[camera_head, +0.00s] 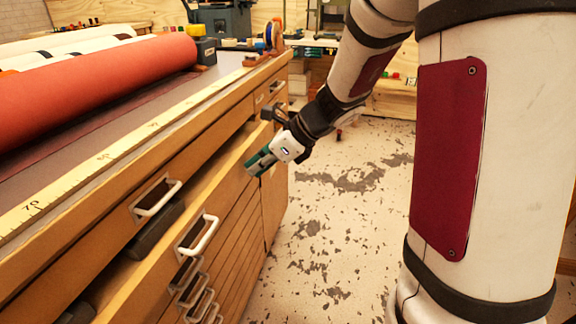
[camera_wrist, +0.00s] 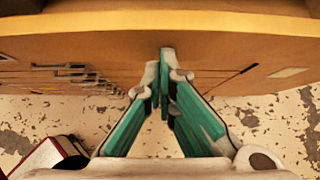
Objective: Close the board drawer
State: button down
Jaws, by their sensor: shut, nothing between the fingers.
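The board drawer (camera_head: 215,190) is a wooden drawer in the bench front. It stands partly open, with dark objects (camera_head: 155,231) showing in the gap behind its front. Its front carries a white handle (camera_head: 197,236). My gripper (camera_head: 251,170), with green finger pads, is shut and empty at the far end of the drawer front, away from the handle. In the wrist view, my shut fingertips (camera_wrist: 164,54) point at a plain wooden front (camera_wrist: 110,48) just below its lighter top edge. I cannot tell whether they touch it.
A red roll (camera_head: 100,75) and pale rolls lie on the bench top beside a yellow ruler strip (camera_head: 95,163). Another handle (camera_head: 156,197) sits above the open drawer and several shallow drawers (camera_head: 205,300) below.

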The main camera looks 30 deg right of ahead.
jog(key=shift+w+a+p, duration=0.45)
jog(key=shift+w+a, duration=1.75)
jog(key=shift+a, duration=0.1)
